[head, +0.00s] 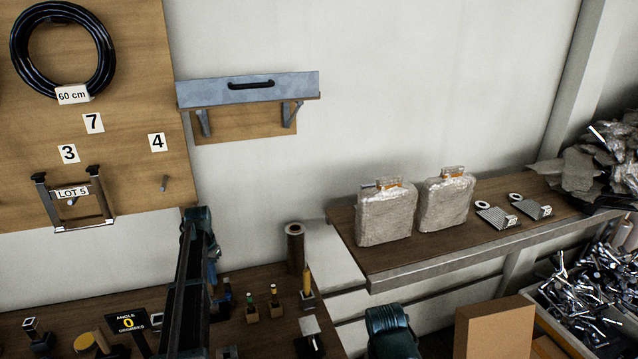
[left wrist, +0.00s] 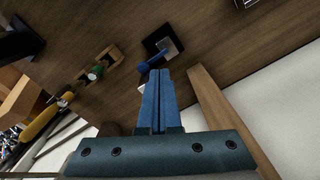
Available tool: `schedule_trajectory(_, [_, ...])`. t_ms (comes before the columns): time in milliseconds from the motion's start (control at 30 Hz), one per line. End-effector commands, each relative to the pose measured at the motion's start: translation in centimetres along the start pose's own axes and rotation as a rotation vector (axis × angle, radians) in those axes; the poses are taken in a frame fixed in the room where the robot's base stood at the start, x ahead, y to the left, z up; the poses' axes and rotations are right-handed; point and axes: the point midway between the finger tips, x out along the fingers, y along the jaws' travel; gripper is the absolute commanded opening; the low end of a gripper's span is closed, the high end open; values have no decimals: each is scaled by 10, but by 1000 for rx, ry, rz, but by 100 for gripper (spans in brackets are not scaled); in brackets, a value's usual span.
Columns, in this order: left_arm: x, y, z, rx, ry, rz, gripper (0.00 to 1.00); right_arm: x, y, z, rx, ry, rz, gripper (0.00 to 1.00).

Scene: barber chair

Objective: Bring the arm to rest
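My left arm rises from the bottom of the head view and bends at a dark green elbow. Its gripper (head: 212,274) shows only in part behind the arm, above the workbench (head: 262,332). In the left wrist view the two blue fingers (left wrist: 158,75) lie side by side, shut, with nothing seen between them. Just beyond their tips is a small blue-handled item (left wrist: 152,63) by a black block with a metal plate (left wrist: 163,46); whether the tips touch it I cannot tell. My right gripper is out of view; a green part of my arm shows at the bottom.
Small tools in wooden blocks (head: 274,300) and a brown roll (head: 295,247) stand on the bench near the arm. A wooden shelf (head: 400,262) on the right bears two wrapped packages (head: 385,212).

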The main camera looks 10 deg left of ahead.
Motion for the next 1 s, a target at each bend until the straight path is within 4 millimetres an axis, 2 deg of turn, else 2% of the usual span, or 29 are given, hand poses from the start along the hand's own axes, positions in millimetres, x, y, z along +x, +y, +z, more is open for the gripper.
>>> schedule_trajectory(67, [0,23,3,14,-3,-1,0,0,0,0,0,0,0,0])
schedule_trajectory(133, [0,56,9,34,-7,-4,0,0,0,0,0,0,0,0])
schedule_trajectory(267, [0,145,32,85,-20,-16,0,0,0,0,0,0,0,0])
schedule_trajectory(300, [0,173,41,102,-23,-22,0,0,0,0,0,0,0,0])
schedule_trajectory(400, [0,239,72,144,-32,-34,0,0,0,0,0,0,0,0])
schedule_trajectory(500, [-1,300,111,188,-40,-51,0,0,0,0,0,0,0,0])
schedule_trajectory(600, [-1,347,152,227,-43,-67,0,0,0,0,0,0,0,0])
schedule_trajectory(700, [-1,380,188,259,-44,-81,0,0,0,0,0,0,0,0])
schedule_trajectory(800, [-1,401,214,283,-44,-93,0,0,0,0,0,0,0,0])
schedule_trajectory(900, [-1,412,230,295,-44,-100,0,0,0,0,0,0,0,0])
schedule_trajectory(1000, [-2,417,237,301,-43,-103,0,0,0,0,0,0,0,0])
